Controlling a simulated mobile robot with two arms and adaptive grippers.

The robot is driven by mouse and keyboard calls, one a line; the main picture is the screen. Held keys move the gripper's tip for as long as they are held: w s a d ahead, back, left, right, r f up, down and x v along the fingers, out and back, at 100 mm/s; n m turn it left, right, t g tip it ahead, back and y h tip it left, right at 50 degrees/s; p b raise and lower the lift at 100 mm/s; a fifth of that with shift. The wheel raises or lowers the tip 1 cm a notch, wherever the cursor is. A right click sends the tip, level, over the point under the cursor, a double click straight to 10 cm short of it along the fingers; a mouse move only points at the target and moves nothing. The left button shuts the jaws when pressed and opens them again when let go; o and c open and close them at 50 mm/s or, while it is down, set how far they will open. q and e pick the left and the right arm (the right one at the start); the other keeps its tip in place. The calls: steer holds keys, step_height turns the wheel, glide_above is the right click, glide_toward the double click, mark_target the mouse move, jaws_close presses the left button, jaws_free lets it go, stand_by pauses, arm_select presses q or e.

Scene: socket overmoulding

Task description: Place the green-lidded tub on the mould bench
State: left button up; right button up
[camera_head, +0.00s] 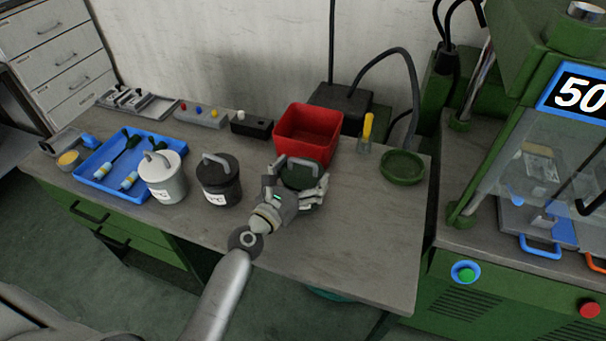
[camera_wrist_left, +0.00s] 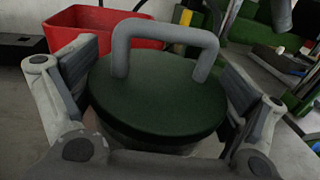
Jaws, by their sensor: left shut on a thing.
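The green-lidded tub (camera_head: 301,176) has a dark green lid with a grey arched handle and stands upright near the front of the bench top. Its lid fills the middle of the left wrist view (camera_wrist_left: 160,95). My left gripper (camera_head: 305,186) is shut around the tub, with one finger on each side. Most of the tub's body is hidden by the gripper and lid, and I cannot tell whether its base touches the bench. The grey-topped bench (camera_head: 364,250) has green drawers. My right gripper is not in view.
A red bin (camera_head: 308,131) stands just behind the tub. A black-lidded tub (camera_head: 219,182) and a white-lidded tub (camera_head: 163,178) stand to its left, beside a blue tray (camera_head: 100,171). A green dish (camera_head: 402,167) lies right. A green machine (camera_head: 480,250) stands farther right.

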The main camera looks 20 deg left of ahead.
arm_select(q)
steer(key=o, duration=1.1)
steer(key=shift+f, duration=0.1)
steer(key=b+v, duration=0.2)
steer(key=v, duration=0.9)
steer(key=shift+s+a, duration=0.15)
steer(key=shift+s, duration=0.35)
